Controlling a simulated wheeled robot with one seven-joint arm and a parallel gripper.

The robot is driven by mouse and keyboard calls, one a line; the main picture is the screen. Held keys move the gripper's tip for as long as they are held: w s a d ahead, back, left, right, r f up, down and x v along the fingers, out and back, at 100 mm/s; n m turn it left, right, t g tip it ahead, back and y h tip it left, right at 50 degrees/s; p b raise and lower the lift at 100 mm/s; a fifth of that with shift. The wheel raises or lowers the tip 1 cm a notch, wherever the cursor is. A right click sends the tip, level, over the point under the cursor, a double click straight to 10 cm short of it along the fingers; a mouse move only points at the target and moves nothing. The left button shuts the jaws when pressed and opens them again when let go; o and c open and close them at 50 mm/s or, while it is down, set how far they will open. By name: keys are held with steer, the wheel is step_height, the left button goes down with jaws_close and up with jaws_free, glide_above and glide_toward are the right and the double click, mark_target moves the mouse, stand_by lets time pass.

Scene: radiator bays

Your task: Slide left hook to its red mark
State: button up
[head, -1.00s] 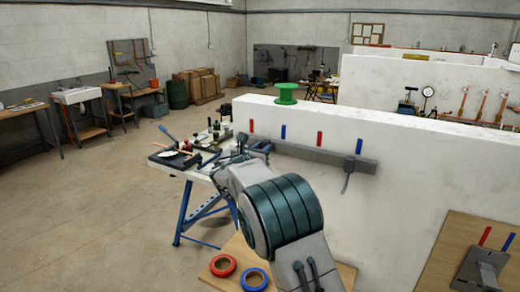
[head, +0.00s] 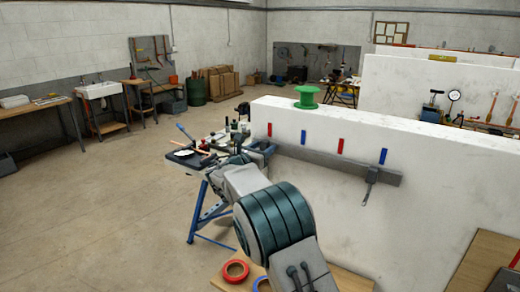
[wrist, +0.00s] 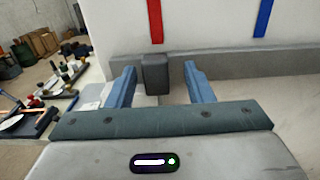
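A long grey rail (head: 330,166) runs along the white wall, with red and blue marks above it. The left red mark (head: 270,129) also shows in the wrist view (wrist: 155,21). A dark grey block (wrist: 155,75), apparently the left hook's slider, stands on the rail roughly below that mark. My gripper (head: 262,149) is open at the rail's left end. In the wrist view its blue fingers (wrist: 159,82) stand on either side of the block, with a visible gap each side. The hook's lower part is hidden. Another hook (head: 370,181) hangs near the right blue mark (head: 383,156).
A green spool (head: 307,97) stands on the wall top. A blue-legged workbench (head: 200,210) with tools is close to the left of my arm. A red tape roll (head: 235,271) lies on a wooden surface below. The floor at left is open.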

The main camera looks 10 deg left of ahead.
steer(key=b+v, duration=0.4)
steer(key=v, duration=1)
steer(key=s+d+f+m+g, duration=0.1)
steer(key=s+d+m+g, duration=0.25)
steer(key=d, duration=0.55)
steer(key=s+d+f+m+g, duration=0.25)
steer(key=d+m, duration=0.25)
steer(key=d, duration=0.3)
steer(key=s+d+f+m+g, duration=0.1)
steer(key=s+d+m+g, duration=0.3)
steer(key=d, duration=0.5)
steer(key=s+d+f+m+g+y, duration=0.1)
steer(key=s+d+f+m+y, duration=0.1)
steer(key=s+m, duration=0.4)
steer(key=s+d+f+m+g+y, duration=0.1)
steer(key=s+f+m+y, duration=0.2)
steer(key=s+m, duration=0.3)
steer(key=s+d+f+m+g+y, duration=0.1)
steer(key=s+m, duration=0.5)
steer(key=s, duration=0.7)
steer(key=shift+d+f+y, duration=0.8)
steer(key=shift+d, duration=0.05)
